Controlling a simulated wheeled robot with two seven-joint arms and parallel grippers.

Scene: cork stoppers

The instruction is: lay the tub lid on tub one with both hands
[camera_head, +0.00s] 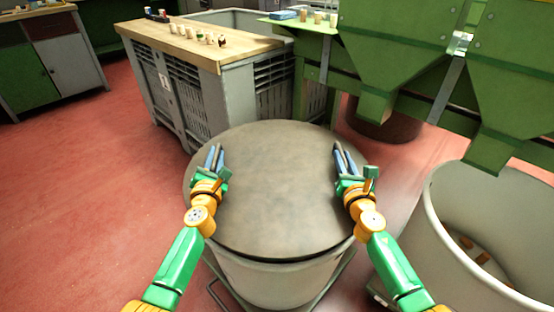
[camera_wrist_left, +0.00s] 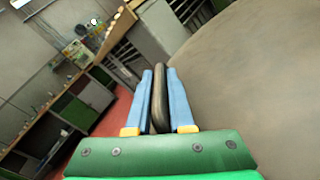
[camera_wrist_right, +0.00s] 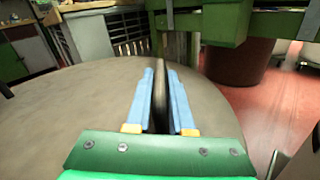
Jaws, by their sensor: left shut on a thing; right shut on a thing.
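The tub lid (camera_head: 280,180) is a large round grey-brown disc lying level over a pale tub (camera_head: 280,280) in the middle of the head view. My left gripper (camera_head: 215,150) is shut on the lid's left rim, and my right gripper (camera_head: 342,148) is shut on its right rim. In the left wrist view the rim stands between the blue fingers (camera_wrist_left: 159,95). In the right wrist view the rim also sits between the fingers (camera_wrist_right: 160,95). The lid hides the tub's opening. I cannot tell whether the lid touches the tub's rim all round.
An open pale tub (camera_head: 470,230) with a few brown pieces inside stands at the right. Behind the lid is a grey crate with a wooden top (camera_head: 200,42) bearing several small cups. Green machinery (camera_head: 400,50) stands at the back right. The red floor at the left is clear.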

